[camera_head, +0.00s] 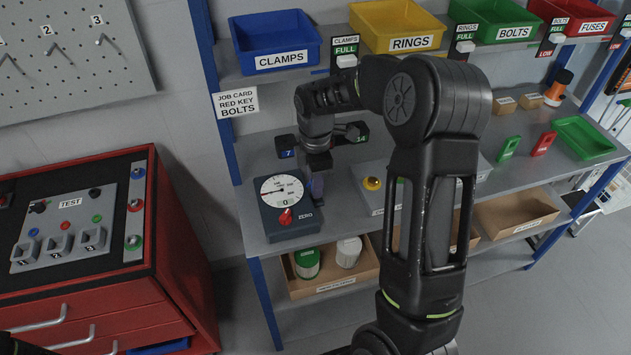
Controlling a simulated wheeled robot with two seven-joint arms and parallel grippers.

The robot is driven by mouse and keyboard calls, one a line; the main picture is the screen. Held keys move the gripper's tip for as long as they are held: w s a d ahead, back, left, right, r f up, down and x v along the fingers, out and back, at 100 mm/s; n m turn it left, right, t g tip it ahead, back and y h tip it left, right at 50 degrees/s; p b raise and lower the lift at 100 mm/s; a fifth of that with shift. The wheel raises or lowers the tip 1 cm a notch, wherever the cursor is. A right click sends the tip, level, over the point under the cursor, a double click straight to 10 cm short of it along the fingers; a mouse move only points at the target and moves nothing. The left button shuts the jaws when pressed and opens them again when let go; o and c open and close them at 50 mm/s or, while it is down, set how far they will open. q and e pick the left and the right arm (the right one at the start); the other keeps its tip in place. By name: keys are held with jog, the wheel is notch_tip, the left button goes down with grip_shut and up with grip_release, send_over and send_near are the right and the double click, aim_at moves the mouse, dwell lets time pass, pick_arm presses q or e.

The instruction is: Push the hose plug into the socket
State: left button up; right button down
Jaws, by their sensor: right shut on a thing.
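My right arm comes up from the bottom and bends left over the workbench. My right gripper (316,168) points down just behind and right of a dark blue gauge box (290,225) with a white dial and red knob. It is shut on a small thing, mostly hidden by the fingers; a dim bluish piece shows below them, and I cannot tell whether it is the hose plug. I cannot clearly make out a hose or the socket it belongs to. Small numbered tags, 7 (287,154) and 14 (360,137), show beside the gripper.
A red cabinet (185,240) with a grey TEST panel (70,228) stands at the left. Blue (276,38), yellow (395,25) and other bins line the upper shelf. A green tray (583,138) lies on the bench's right. My arm hides the bench's middle.

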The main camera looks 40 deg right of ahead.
jog(key=shift+f, duration=0.2)
jog(key=c, duration=1.1)
grip_release()
jog(key=shift+c, duration=0.2)
notch_tip(320, 180, up, 8)
jog(key=shift+f+b, duration=0.1)
jog(key=shift+b, duration=0.4)
